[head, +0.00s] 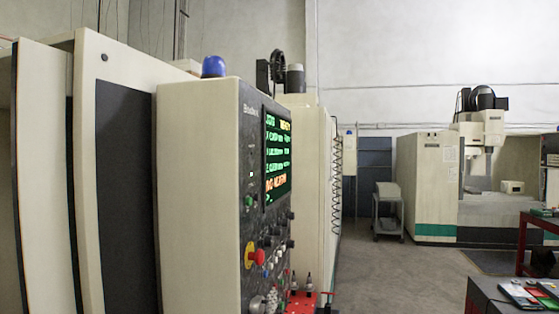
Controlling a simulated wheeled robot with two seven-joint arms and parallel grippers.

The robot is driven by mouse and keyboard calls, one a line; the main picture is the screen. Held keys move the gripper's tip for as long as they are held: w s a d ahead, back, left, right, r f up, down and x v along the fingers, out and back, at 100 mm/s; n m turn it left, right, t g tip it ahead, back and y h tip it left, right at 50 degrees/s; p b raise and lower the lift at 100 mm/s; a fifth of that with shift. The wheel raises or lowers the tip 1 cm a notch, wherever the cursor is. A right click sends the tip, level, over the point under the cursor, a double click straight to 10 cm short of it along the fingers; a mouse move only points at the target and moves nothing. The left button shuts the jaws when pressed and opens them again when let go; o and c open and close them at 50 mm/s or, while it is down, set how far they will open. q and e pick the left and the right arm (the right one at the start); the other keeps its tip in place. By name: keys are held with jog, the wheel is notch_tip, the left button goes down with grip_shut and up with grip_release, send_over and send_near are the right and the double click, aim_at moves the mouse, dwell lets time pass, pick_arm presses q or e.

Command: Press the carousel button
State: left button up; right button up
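A control panel (262,185) is on the side of a beige machine cabinet (195,190) at the left centre, seen at a steep angle. It has a lit screen (277,155) with green and orange text. Below and beside the screen are a green button (249,200), a red mushroom button (257,257) on a yellow plate, and several small knobs and switches. The labels are too small to read, so I cannot tell which control is the carousel button. Neither of my grippers is in view.
A red surface (300,300) with small upright items juts out below the panel. A grey cart (388,211) and a second machine (433,180) stand farther back. A dark table (485,300) holds devices at the lower right. The grey floor (390,275) between is clear.

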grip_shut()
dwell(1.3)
